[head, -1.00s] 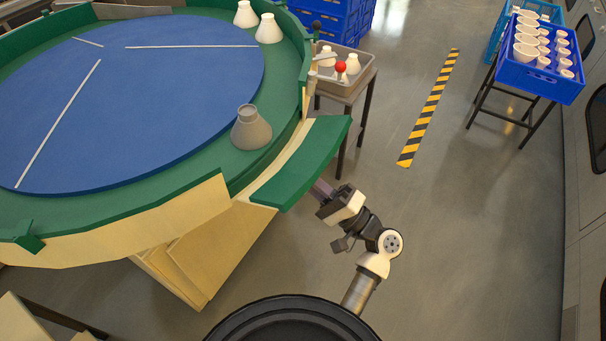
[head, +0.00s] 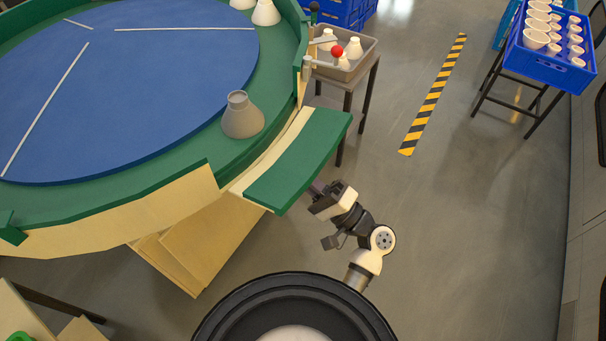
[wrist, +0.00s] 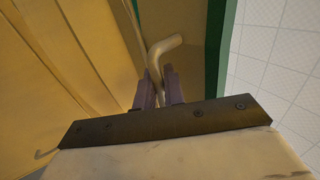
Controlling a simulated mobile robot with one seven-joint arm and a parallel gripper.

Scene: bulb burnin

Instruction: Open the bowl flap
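The bowl flap (head: 298,162) is a green panel with a pale edge at the near right rim of the round bowl (head: 110,213). It slants outward from the rim. My gripper (head: 316,190) is under the flap's outer edge, and its fingertips are partly hidden there. In the wrist view, a bent metal handle (wrist: 165,46) runs between the two purple-grey fingers of my gripper (wrist: 160,88), which look closed around it. A grey cone-shaped piece (head: 242,118) stands on the bowl's green track beside the flap.
White cone-shaped pieces (head: 265,13) stand farther along the track. A grey tray (head: 351,66) on a stand, behind a red-knobbed post (head: 337,51), holds white pieces. A blue crate (head: 550,60) of white cups stands at far right. The floor between is open, with a striped line (head: 434,95).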

